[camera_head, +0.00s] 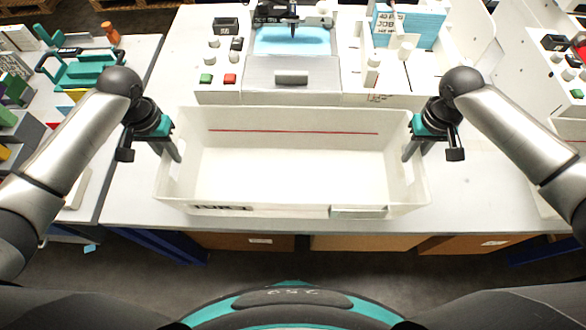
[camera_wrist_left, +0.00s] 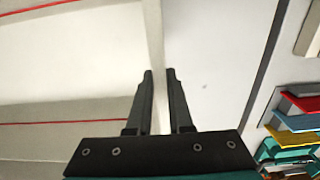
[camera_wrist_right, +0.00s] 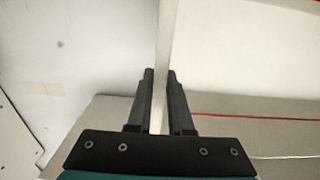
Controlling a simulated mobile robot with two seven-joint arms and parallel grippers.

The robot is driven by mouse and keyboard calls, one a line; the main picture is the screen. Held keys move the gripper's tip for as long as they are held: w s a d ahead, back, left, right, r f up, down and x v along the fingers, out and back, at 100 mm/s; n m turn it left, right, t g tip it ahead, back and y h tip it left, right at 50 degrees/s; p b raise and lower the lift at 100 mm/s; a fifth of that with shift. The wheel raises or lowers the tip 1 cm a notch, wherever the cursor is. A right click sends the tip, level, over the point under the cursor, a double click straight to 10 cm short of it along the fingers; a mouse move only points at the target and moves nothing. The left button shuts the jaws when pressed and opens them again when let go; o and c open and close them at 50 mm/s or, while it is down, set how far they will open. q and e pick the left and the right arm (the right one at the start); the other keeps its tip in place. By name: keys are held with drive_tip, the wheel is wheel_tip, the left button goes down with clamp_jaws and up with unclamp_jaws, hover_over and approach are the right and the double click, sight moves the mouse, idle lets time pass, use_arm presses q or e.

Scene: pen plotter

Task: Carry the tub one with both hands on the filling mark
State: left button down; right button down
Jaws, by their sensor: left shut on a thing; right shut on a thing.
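The tub one (camera_head: 290,205) is a long, white, open, empty box with a red line along its inside back wall and a dark "TUB 1" label on its front. It is at the front of the table in the head view. My left gripper (camera_head: 176,156) is shut on the tub's left end wall, with one finger on each side of it in the left wrist view (camera_wrist_left: 160,75). My right gripper (camera_head: 408,154) is shut on the right end wall, also seen in the right wrist view (camera_wrist_right: 160,75). I cannot see the filling mark. Whether the tub touches the table is unclear.
A pen plotter (camera_head: 291,75) with buttons and a blue sheet stands just behind the tub. A side table with teal racks (camera_head: 80,70) is at the left. The white table (camera_head: 480,190) is clear at the right.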

use_arm(q)
drive_tip(key=shift+a+r, duration=0.1)
drive_tip(key=shift+r, duration=0.05)
use_arm(e)
drive_tip(key=shift+r, duration=0.15)
